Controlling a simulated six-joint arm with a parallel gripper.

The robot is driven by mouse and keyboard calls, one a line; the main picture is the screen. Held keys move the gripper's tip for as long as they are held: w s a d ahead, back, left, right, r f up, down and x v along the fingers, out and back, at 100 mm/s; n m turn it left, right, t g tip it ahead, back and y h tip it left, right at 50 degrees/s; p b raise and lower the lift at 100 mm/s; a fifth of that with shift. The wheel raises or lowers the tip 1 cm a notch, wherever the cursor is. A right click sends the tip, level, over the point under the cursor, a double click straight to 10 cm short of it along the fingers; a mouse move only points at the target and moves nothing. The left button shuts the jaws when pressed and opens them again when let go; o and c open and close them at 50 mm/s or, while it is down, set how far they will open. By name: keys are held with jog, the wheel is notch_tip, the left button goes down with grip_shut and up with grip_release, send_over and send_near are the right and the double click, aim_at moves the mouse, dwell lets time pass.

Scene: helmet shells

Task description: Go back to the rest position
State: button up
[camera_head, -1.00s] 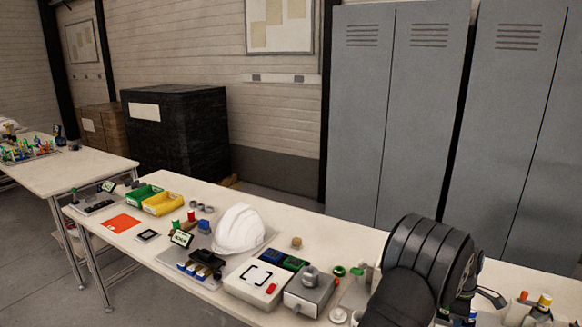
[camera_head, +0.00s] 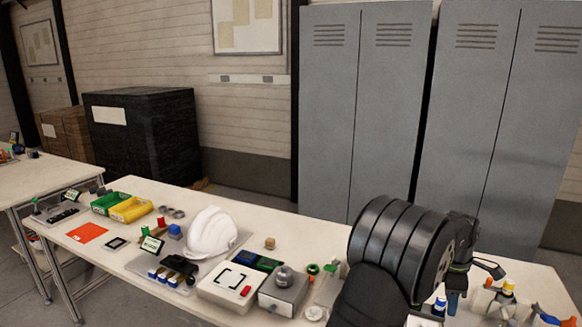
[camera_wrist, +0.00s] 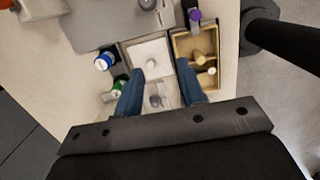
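My gripper (camera_head: 455,298) hangs over the right part of the white workbench (camera_head: 285,233), partly hidden behind my dark arm. In the wrist view its two blue fingers (camera_wrist: 161,72) stand apart with nothing held between them. Below and between them show a white square tray (camera_wrist: 150,58) with a white knob and a small grey fitting (camera_wrist: 157,95). The fingers appear to be above these things; the exact height is hard to tell.
A white helmet shell (camera_head: 212,234), a white box (camera_head: 225,285) and a grey device (camera_head: 284,290) stand left of my arm. A wooden tray (camera_wrist: 187,45), a blue-capped bottle (camera_wrist: 104,62) and a green-capped bottle (camera_wrist: 119,86) lie close around the fingers. Grey lockers (camera_head: 360,110) stand behind.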

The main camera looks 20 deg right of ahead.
jog(key=w+a+r, duration=0.2)
jog(key=w+r, duration=0.2)
jog(key=w, duration=0.5)
jog(key=w+a+r, duration=0.2)
jog(key=w+r, duration=0.3)
jog(key=w, duration=0.4)
jog(key=w+f, duration=0.2)
jog(key=w, duration=0.1)
jog(key=w+a+f, duration=0.1)
jog(key=w+f, duration=0.1)
jog(key=w, duration=0.1)
jog(key=w+a+f, duration=0.1)
jog(key=w+f, duration=0.1)
jog(key=w, duration=0.1)
jog(key=shift+w+a+f, duration=0.15)
jog(key=shift+w+f, duration=0.1)
jog(key=shift+w, duration=0.1)
jog(key=shift+o, duration=0.4)
